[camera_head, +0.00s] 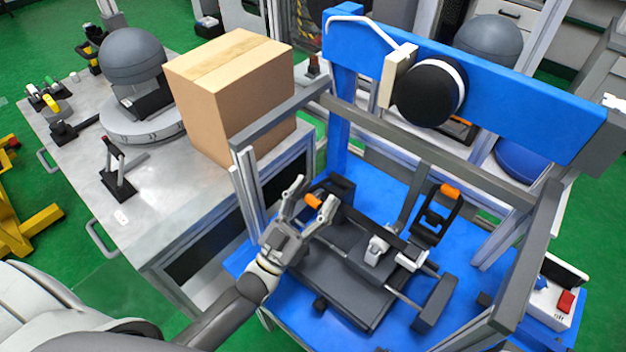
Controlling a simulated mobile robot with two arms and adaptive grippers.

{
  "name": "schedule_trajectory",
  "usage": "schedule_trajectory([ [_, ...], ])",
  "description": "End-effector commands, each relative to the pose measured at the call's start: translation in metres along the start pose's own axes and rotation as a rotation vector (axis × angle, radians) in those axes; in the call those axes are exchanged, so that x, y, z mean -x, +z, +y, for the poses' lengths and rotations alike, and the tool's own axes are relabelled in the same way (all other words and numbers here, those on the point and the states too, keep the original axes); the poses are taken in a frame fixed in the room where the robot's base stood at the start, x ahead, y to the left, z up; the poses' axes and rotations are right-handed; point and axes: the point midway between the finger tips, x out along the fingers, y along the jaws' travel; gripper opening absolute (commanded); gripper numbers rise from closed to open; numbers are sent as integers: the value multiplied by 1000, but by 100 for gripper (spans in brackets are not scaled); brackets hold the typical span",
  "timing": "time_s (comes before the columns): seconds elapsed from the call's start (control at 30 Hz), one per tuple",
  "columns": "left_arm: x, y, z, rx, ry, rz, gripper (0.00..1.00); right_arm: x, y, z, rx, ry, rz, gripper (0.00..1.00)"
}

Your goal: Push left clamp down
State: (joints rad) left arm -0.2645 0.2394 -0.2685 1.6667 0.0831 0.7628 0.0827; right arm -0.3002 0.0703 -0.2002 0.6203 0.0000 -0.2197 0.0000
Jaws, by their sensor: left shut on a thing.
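The left clamp (338,191) is a black lever with an orange tip, at the left of the black fixture (345,282) on the blue drop tower base. My left gripper (312,196) comes in from the lower left. Its two fingers are around the orange tip, which shows between them. The lever looks tilted, and my fingers hide part of it. The right clamp (435,215) is a similar black lever with an orange tip, standing raised at the right of the fixture. My right gripper is not in view.
Grey frame posts (252,192) stand close to my left arm. The blue crossbeam (500,95) carries a round black part (428,94) above the fixture. A cardboard box (225,100) sits on the metal table at the left. A box with a red switch (565,301) is at the lower right.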

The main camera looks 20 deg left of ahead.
Motion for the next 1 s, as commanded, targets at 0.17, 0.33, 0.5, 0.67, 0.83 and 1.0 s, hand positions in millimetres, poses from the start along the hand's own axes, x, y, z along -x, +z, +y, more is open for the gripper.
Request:
schedule_trajectory([
  [0.17, 16, 8, 5, 1, -2, -21, 13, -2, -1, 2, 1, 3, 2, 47],
  [0.33, 20, 9, 7, 0, -1, -23, 13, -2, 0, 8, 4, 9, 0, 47],
  [0.5, 22, 9, 8, -1, 0, -24, 13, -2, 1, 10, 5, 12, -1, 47],
  [0.67, 22, 9, 8, -2, 1, -24, 13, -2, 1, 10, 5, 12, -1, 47],
  [0.83, 21, 9, 8, -2, 2, -23, 66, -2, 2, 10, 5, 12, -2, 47],
  [1.0, 19, 6, 8, -1, 1, -14, 70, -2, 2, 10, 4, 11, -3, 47],
])
